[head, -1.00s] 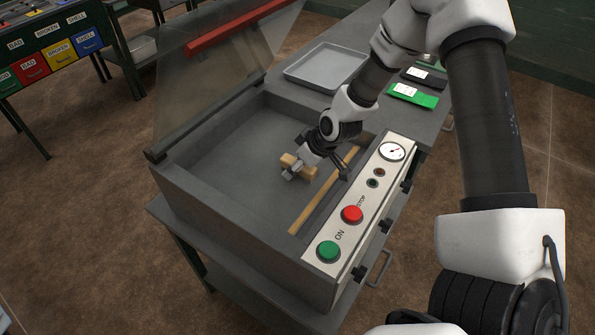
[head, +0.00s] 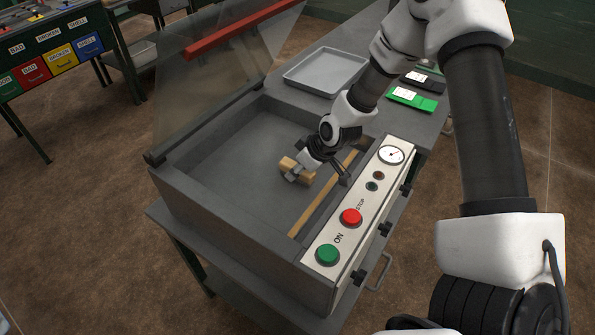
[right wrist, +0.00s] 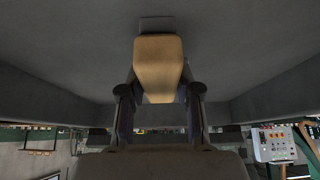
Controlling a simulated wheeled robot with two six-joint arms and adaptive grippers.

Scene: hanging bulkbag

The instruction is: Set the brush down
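The brush (head: 291,166) has a light wooden body and is inside the grey open basin of the machine (head: 215,165). My right gripper (head: 301,173) reaches down into the basin and is shut on the brush. In the right wrist view the brush (right wrist: 160,66) sits between the two dark fingers (right wrist: 159,98), which touch its sides. The brush is low over the basin floor; I cannot tell whether it touches. My left gripper is not in view.
A wooden strip (head: 325,190) runs along the basin's right side. Beside it is a panel with a green button (head: 328,254), a red button (head: 350,217) and a gauge (head: 391,155). A clear lid with a red bar (head: 240,28) stands open behind. A grey tray (head: 326,69) lies beyond.

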